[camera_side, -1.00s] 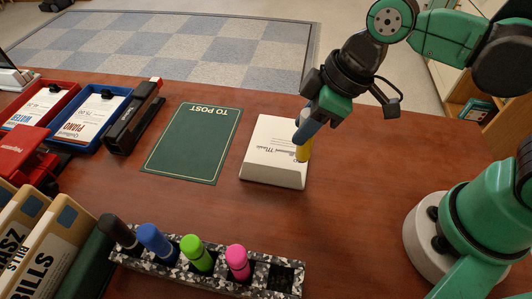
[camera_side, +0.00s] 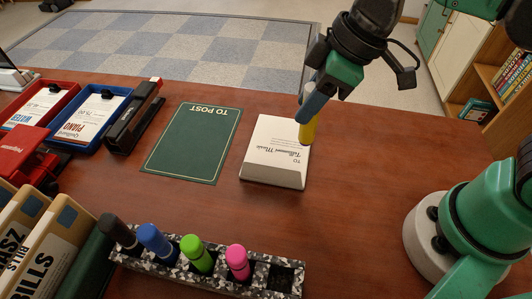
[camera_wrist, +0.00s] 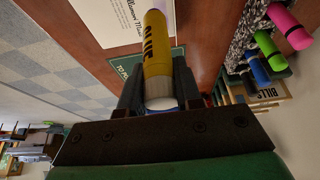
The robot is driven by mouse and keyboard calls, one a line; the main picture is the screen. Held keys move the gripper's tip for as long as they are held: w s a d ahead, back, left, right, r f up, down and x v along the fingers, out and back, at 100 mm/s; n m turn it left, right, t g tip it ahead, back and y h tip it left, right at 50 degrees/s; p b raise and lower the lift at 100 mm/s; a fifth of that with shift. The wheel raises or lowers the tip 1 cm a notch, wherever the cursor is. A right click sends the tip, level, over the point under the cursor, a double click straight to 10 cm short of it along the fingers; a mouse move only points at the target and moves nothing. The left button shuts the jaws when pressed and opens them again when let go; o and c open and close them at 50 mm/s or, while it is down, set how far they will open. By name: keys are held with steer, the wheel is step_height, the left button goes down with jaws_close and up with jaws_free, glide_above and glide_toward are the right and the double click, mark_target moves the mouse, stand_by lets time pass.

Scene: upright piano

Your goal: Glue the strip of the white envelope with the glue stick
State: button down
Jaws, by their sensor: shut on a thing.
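My gripper (camera_side: 312,104) is shut on the yellow glue stick (camera_side: 307,130), which points downward. In the wrist view the glue stick (camera_wrist: 157,50) shows the word GLUE and sits between the fingers of my gripper (camera_wrist: 160,92). The white envelope (camera_side: 272,150) lies on the desk with printed text on its face. It also shows in part in the wrist view (camera_wrist: 105,22). The glue stick's lower end is over or beside the envelope's right edge; I cannot tell whether it touches. I cannot make out the strip clearly.
A green TO POST mat (camera_side: 190,145) lies left of the envelope. A speckled holder (camera_side: 268,275) with several coloured markers stands at the front. A black stapler (camera_side: 135,118), blue tray (camera_side: 82,132) and red tray (camera_side: 22,118) are at the left. The desk right of the envelope is clear.

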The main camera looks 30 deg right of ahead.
mark_target(300, 137)
steer(key=shift+f, duration=0.15)
steer(key=shift+f, duration=3)
steer(key=shift+x, duration=1)
steer(key=shift+w+a+r, duration=0.1)
steer(key=shift+w+a, duration=0.3)
steer(key=shift+w, duration=0.05)
steer(key=shift+w+a, duration=1.6)
steer(key=shift+s+d, duration=2.25)
steer(key=shift+s, duration=0.05)
steer(key=shift+r, duration=3.9)
